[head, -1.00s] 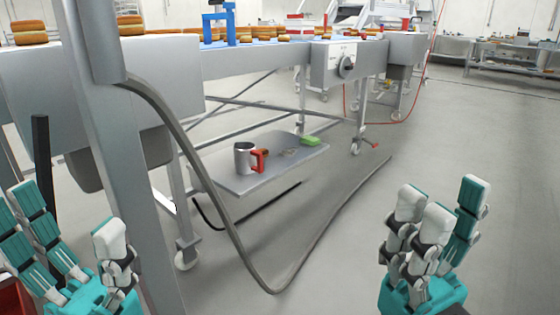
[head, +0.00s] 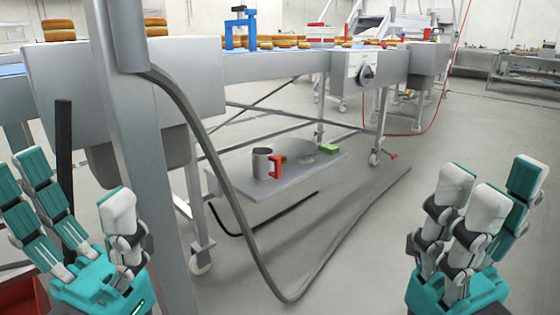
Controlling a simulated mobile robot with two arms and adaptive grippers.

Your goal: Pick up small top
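Browned rounds lie on the raised blue conveyor belt in the head view. A two-layer stack (head: 58,30) and another stack (head: 155,27) stand at the near left end. Smaller, flatter rounds (head: 287,41) lie farther along the belt. I cannot tell which one is the small top. My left gripper (head: 78,195) is at the lower left, fingers spread, open and empty. My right gripper (head: 490,190) is at the lower right, fingers up and apart, open and empty. Both are well apart from the rounds, in front of the conveyor.
A grey post (head: 125,130) stands close in front, with a thick cable (head: 215,165) looping to the floor. A blue frame (head: 238,28) spans the belt. A low shelf (head: 240,188) holds a metal mug (head: 262,163), a red item (head: 276,167) and a green block (head: 328,148). Floor at right is clear.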

